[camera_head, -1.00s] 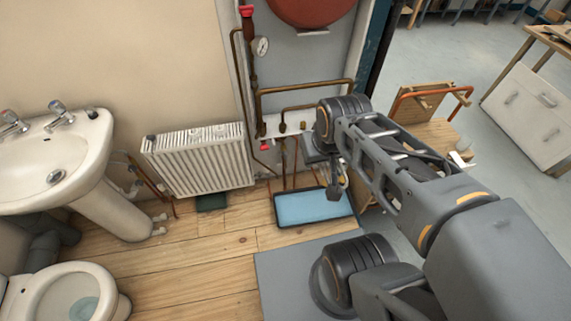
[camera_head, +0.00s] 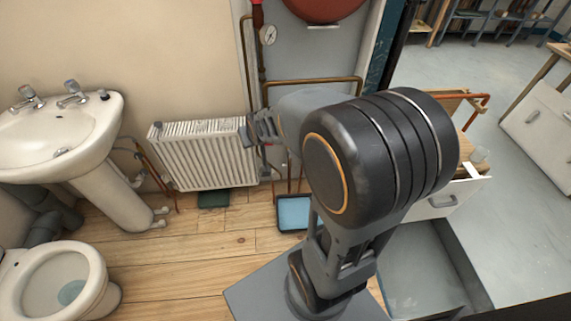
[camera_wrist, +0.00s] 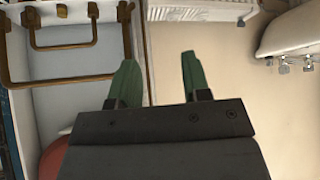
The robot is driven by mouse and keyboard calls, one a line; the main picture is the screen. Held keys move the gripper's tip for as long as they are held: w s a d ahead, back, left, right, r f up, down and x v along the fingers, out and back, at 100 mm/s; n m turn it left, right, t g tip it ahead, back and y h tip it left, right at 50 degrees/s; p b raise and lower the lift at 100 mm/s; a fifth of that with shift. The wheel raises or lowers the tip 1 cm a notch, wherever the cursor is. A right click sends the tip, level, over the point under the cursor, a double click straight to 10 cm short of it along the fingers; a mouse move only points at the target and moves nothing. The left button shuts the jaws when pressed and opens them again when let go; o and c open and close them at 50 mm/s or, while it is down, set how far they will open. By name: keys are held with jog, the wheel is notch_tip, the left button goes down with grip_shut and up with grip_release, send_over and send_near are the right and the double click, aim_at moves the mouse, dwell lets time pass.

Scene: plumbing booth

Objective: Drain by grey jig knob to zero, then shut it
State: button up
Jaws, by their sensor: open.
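I cannot make out the grey jig knob for certain. The pipe board's fittings are hidden behind my arm in the head view. In the wrist view several small fittings on it (camera_wrist: 62,11) show at the top left, above copper pipework. A round white gauge (camera_head: 268,35) is on the wall pipe in the head view; its reading is too small to tell. My gripper (camera_head: 264,127) is by the radiator's right edge as seen in the head view. In the wrist view its two green fingers (camera_wrist: 159,78) are apart with nothing between them.
A white radiator (camera_head: 205,155) hangs left of the pipes, with a basin (camera_head: 60,130) and a toilet (camera_head: 60,285) farther left. A blue tray (camera_head: 293,213) lies on the floor, partly hidden. A red vessel (camera_head: 310,8) is above.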

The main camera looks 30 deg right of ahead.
jog(key=w+d+f+m+t+h+b, duration=0.1)
jog(key=w+d+f+b, duration=0.15)
jog(key=f, duration=0.45)
jog(key=w+d+f+t+h+b, duration=0.1)
jog(key=w+d+f+b, duration=0.1)
jog(key=w+d+f, duration=0.3)
jog(key=m+t+h+b, duration=0.3)
jog(key=t+h+b, duration=0.25)
jog(key=b, duration=0.65)
send_near(291, 155)
jog(key=shift+t+y, duration=0.45)
jog(key=b+x, duration=0.1)
jog(key=x, duration=0.4)
jog(key=b+x, duration=0.1)
jog(key=x, duration=0.4)
jog(key=shift+d+f, duration=0.2)
jog(key=shift+c, duration=0.2)
jog(key=c, duration=0.7)
jog(key=shift+b, duration=0.35)
